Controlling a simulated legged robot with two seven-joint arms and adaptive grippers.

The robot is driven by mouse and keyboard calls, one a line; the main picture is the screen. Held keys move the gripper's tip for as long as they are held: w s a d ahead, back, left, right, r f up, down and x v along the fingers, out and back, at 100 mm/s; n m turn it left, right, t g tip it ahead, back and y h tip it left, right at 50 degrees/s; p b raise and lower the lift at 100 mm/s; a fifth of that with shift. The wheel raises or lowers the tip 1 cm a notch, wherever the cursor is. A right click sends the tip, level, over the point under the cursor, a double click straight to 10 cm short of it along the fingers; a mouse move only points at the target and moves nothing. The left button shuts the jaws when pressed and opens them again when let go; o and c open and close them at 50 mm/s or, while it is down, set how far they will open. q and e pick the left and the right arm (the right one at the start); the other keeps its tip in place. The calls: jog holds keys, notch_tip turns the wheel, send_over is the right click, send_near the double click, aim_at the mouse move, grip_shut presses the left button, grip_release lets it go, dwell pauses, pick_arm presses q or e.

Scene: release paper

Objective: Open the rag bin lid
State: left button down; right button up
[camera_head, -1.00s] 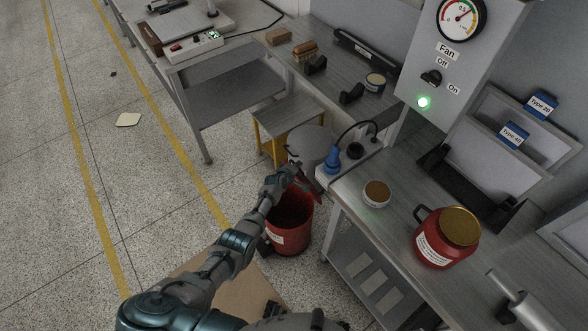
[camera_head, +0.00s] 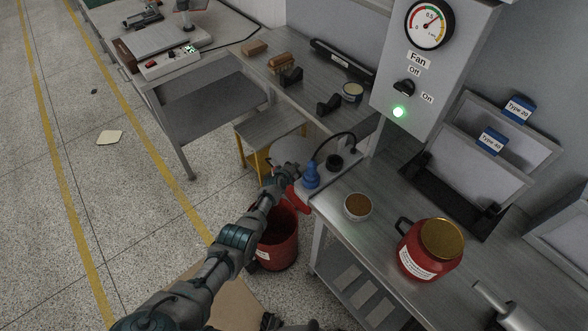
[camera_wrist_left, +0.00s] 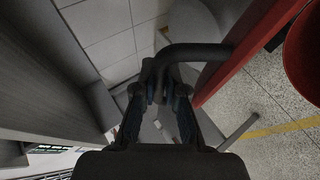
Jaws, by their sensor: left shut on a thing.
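The red rag bin (camera_head: 279,248) stands on the floor beside the bench, and its dark inside shows from above. Its red lid (camera_head: 294,197) is raised at the bin's back side, mostly hidden behind my left gripper (camera_head: 285,175). In the left wrist view the lid (camera_wrist_left: 240,66) shows nearly edge-on, tilted up, with a dark bent handle (camera_wrist_left: 198,52). My left gripper (camera_wrist_left: 163,85) is shut on this handle. Part of the red bin (camera_wrist_left: 305,58) shows at the right edge there. My right gripper is not in view.
The metal bench (camera_head: 335,215) is close to the bin's right, with a blue-topped bottle (camera_head: 311,177), a small cup (camera_head: 357,207) and a red can (camera_head: 430,250). Open floor lies left.

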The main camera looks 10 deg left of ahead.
pick_arm(q)
jog(key=shift+f, duration=0.1)
jog(key=c, duration=1.5)
grip_release()
jog(key=shift+s, duration=0.1)
jog(key=shift+s+a+r, duration=0.1)
jog(key=shift+s+r, duration=0.1)
jog(key=shift+s, duration=0.2)
jog(key=s, duration=0.4)
jog(key=s+a, duration=0.1)
jog(key=s, duration=0.3)
jog(key=s+a, duration=0.1)
jog(key=s, duration=0.3)
jog(key=shift+r, duration=0.1)
jog(key=shift+w, duration=0.1)
